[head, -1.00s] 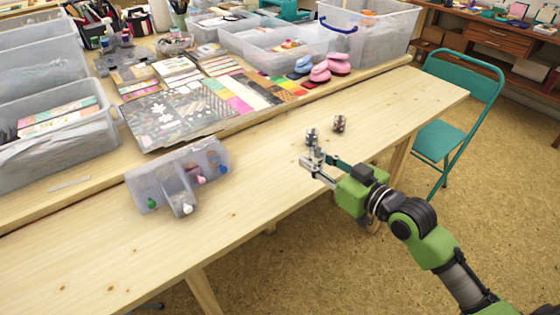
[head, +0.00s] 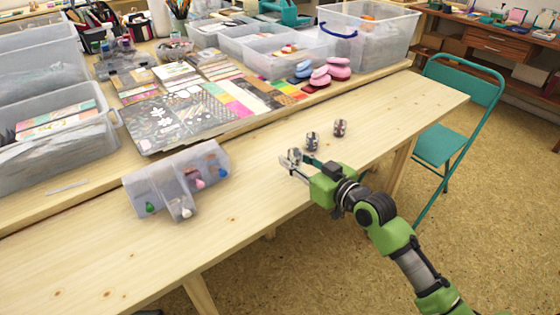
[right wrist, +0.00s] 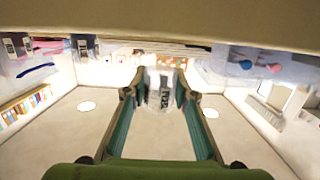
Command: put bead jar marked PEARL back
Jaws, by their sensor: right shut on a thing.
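My right gripper (head: 292,164) is shut on a small clear jar (head: 294,155) with a dark and white label, held over the narrow front table (head: 255,180). The held jar also shows between the fingers in the right wrist view (right wrist: 160,88); its label is too small to read surely. Two similar jars stand behind it to the right, a nearer one (head: 312,141) and a farther one (head: 340,128). Their labels are unreadable. A translucent grey divided holder (head: 160,182) with several coloured-topped items is on the left of the table. My left gripper is not in view.
The rear bench holds patterned paper sheets (head: 165,122), pink and blue pads (head: 325,74) and clear bins (head: 60,135). A teal folding chair (head: 440,140) stands beyond the table's right side. The table between the held jar and the holder is clear.

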